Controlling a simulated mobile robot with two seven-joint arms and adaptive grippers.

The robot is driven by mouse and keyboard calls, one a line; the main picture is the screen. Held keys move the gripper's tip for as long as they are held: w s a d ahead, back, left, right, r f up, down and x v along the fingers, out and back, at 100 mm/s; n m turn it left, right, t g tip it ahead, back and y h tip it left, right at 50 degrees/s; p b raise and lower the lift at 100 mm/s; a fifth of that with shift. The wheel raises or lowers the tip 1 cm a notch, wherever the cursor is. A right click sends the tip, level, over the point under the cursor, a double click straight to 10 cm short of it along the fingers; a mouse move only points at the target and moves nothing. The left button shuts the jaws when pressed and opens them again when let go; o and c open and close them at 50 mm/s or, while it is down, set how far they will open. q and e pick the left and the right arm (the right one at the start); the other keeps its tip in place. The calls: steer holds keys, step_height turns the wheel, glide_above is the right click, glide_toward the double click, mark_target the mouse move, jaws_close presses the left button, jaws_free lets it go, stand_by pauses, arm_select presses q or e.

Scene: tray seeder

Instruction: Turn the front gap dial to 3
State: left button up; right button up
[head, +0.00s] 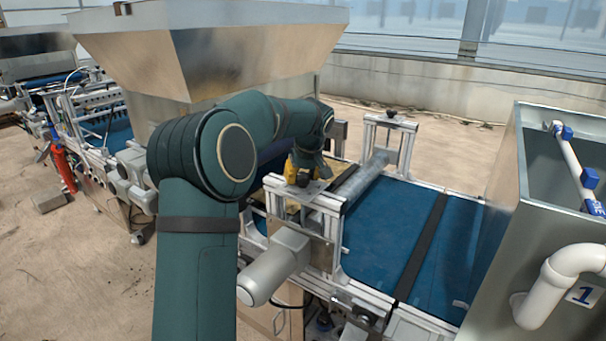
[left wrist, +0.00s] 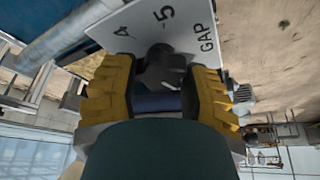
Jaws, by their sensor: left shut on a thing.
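The front gap dial is a dark knob (left wrist: 160,56) on a pale plate (left wrist: 125,28) in the left wrist view. The plate bears "GAP" and the marks 4 and 5; other marks are hidden. In the head view the plate (head: 318,188) sits on top of the near roller post. My left gripper (head: 303,172) is over this plate, pointing down. In the left wrist view its yellow fingers (left wrist: 160,92) are on either side of the knob and shut on it. I cannot tell which number the dial points to. My right gripper is not in view.
A metal roller (head: 362,180) spans the blue belt (head: 385,225) behind the plate. A far post (head: 391,135) carries another dark knob. A large hopper (head: 215,55) stands behind my arm. A grey tank (head: 515,220) with white pipes stands at right.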

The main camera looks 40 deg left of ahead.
arm_select(q)
steer(key=m+t+h+p, duration=0.1)
steer(key=m, duration=0.2)
steer(key=shift+m, duration=0.3)
steer(key=m+h+p, duration=0.1)
steer(key=m+p, duration=0.1)
steer(key=m, duration=0.1)
steer(key=shift+s+m+t, duration=0.1)
steer(key=shift+m+t, duration=0.2)
steer(key=m+h+p, duration=0.1)
steer(key=m+p, duration=0.1)
steer(key=m, duration=0.1)
steer(key=shift+a+m+h, duration=0.1)
steer(key=shift+m+h, duration=0.2)
steer(key=shift+m, duration=0.1)
steer(key=m+h+p, duration=0.2)
steer(key=m+p, duration=0.1)
steer(key=m, duration=0.3)
steer(key=shift+f+m+g+h+p, duration=0.1)
steer(key=shift+m+g+h+p, duration=0.5)
steer(key=shift+m, duration=1.4)
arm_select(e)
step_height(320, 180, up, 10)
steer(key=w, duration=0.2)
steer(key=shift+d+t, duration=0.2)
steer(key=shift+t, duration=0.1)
arm_select(q)
steer(key=shift+f, duration=0.1)
steer(key=o, duration=1.2)
steer(key=shift+o, duration=0.2)
